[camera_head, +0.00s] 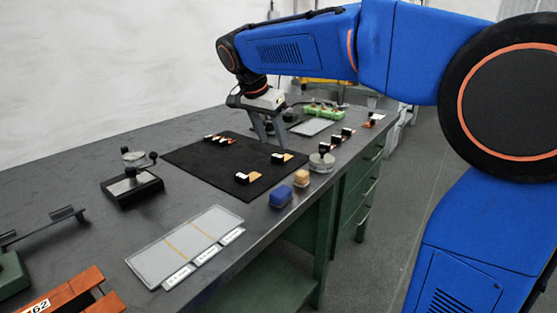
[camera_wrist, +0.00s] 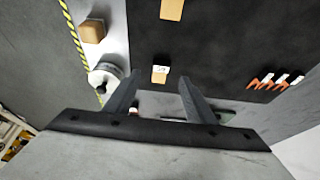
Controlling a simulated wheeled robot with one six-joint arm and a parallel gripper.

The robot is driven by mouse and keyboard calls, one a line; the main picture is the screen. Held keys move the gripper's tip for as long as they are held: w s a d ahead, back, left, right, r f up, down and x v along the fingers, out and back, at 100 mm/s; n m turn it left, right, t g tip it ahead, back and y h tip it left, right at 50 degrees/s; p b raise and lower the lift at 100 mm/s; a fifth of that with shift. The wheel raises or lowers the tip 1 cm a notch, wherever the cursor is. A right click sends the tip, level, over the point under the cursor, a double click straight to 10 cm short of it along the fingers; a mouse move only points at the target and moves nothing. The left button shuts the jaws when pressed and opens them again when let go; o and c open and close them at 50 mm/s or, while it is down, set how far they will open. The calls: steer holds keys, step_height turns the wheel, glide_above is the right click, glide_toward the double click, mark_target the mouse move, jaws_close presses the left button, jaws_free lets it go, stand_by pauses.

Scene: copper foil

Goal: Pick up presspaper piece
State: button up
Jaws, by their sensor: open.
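Two small tan pieces, which look like presspaper, lie on the black mat (camera_head: 190,160). The nearer one (camera_head: 254,176) and the farther one (camera_head: 288,156) each have a small black-and-white part at one end. In the wrist view one tan piece (camera_wrist: 159,77) with a white label lies between and just past my fingertips, and another tan piece (camera_wrist: 171,9) is at the top edge. My gripper (camera_head: 272,143) is open above the mat, beside the farther piece; its fingers also show in the wrist view (camera_wrist: 158,80). Nothing is between the fingers.
Several orange pieces with white tags (camera_wrist: 275,80) lie on the mat. A round metal weight (camera_head: 322,162), a tan block (camera_head: 301,178) and a blue block (camera_head: 281,196) stand near the table's front edge. A grey labelled tray (camera_head: 160,262) lies nearer; a green holder (camera_head: 323,111) is behind.

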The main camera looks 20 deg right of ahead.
mark_target(277, 156)
steer(key=shift+x, duration=3.1)
steer(key=shift+w+d, duration=0.1)
steer(key=shift+w, duration=0.05)
steer(key=shift+c, duration=0.3)
steer(key=shift+r, duration=0.1)
steer(key=c, duration=1.1)
